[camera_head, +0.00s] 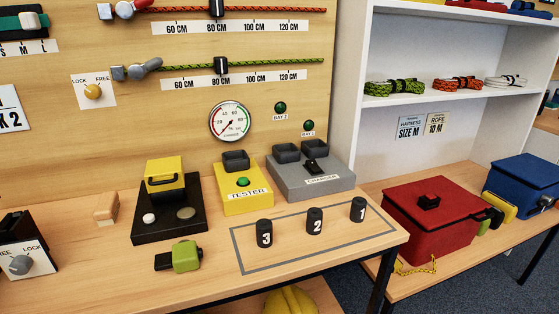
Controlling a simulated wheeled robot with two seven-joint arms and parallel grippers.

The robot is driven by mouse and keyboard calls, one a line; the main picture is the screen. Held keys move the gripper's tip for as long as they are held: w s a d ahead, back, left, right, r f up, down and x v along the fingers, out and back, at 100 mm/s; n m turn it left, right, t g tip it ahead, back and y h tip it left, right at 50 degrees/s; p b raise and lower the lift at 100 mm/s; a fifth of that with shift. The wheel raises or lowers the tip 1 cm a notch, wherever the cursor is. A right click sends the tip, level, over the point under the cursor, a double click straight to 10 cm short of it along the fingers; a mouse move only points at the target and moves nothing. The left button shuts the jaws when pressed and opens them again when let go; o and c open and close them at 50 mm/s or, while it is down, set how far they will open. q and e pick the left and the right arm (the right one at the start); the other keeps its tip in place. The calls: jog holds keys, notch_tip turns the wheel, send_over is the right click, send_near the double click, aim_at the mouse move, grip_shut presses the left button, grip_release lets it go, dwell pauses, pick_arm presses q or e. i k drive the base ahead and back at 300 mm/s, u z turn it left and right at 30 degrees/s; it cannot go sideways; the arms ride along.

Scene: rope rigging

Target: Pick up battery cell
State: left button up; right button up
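Three black battery cells stand upright inside a grey outlined area at the front right of the workbench. They carry white numbers: cell 3 (264,234) on the left, cell 2 (314,221) in the middle and cell 1 (358,210) on the right. The cells stand apart from each other. Behind them are a yellow tester (247,200) with a black socket and green button, and a grey charger (318,181) with two black sockets and a black switch. Neither of my grippers shows in the head view.
A green-and-black device (182,257) lies left of the outlined area. A black base (170,223) with a yellow block stands behind it. A red box (432,214) sits on the lower bench at right. The outlined area's front is clear.

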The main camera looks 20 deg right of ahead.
aim_at(314, 215)
jog(key=k, duration=1)
